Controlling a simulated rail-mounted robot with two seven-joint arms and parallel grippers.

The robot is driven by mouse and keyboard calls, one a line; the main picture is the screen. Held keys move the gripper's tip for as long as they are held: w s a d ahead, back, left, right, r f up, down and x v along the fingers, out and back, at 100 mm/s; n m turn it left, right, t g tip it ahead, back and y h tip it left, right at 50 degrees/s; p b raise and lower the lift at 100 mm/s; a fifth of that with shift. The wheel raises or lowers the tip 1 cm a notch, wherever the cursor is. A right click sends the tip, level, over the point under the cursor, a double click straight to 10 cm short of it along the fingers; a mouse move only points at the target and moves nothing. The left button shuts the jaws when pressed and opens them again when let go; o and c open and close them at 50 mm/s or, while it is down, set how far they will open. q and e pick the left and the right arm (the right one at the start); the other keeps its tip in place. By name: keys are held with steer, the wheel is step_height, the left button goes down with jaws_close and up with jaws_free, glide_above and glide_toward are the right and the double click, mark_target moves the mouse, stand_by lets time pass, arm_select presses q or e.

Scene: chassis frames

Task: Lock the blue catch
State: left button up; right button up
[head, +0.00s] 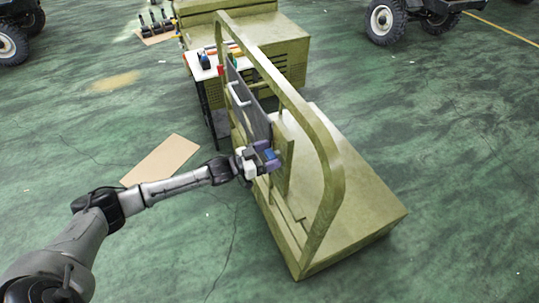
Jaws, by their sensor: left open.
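The blue catch (270,154) is a small blue piece near the near end of the grey panel, on the olive chassis frame. My left gripper (267,157) reaches in from the left, with its purple-tinted fingers at the blue catch. The fingers are open, one on the far side and one on the near side of the blue piece. I cannot tell whether they touch it. The gripper hides part of the catch and its mount, so its position is unclear. My right gripper is out of view.
An olive hoop (320,130) arches over the olive chassis (355,205), right of my gripper. The grey panel (245,100) stands beside it. A red piece (221,71) sits at the panel's far end. A cardboard sheet (162,159) lies on the green floor. Vehicles stand behind.

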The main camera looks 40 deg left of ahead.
arm_select(q)
steer(key=shift+w+d, duration=0.1)
steer(key=shift+w, duration=0.05)
steer(key=c, duration=0.9)
